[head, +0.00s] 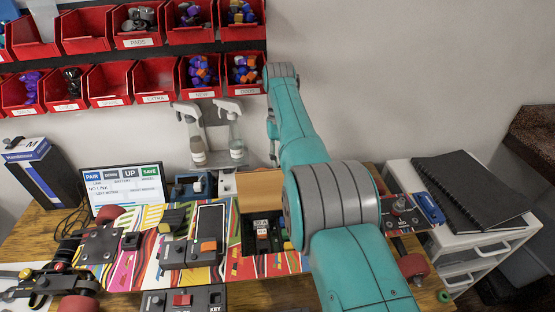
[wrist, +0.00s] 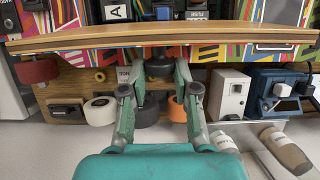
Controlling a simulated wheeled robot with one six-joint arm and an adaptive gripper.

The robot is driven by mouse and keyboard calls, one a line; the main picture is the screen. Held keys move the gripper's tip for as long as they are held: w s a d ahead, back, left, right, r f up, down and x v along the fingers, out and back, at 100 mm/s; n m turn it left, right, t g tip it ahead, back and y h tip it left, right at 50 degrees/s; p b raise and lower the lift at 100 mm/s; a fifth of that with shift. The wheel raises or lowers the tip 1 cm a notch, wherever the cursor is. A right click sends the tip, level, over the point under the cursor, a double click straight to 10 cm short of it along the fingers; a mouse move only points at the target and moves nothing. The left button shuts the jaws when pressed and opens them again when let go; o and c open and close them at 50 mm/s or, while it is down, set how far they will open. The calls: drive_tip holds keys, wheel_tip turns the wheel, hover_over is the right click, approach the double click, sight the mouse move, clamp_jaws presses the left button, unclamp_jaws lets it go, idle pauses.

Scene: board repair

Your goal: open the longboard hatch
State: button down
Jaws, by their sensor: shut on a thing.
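The longboard (head: 155,240) lies across the workbench with its striped graphic upward. Its hatch lid (head: 260,190) stands raised, showing a plain wood face, and the bay (head: 252,245) in front of it is exposed. A dark module with an orange part (head: 263,233) sits in the bay. In the wrist view the lid (wrist: 100,40) crosses the picture as a wide wooden panel. In the head view my gripper is mostly hidden by the lid and my arm.
Dark modules (head: 207,235) stand left of the bay. A small screen (head: 125,187) and spray bottles (head: 192,140) stand behind the board. Red bins (head: 110,85) hang on the wall. A white cart (head: 470,240) with a black notebook (head: 470,190) is at right.

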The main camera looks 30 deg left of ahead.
drive_tip(key=shift+f, duration=0.15)
drive_tip(key=c, duration=0.9)
unclamp_jaws()
drive_tip(key=shift+o, duration=0.2)
wheel_tip(320, 180, up, 10)
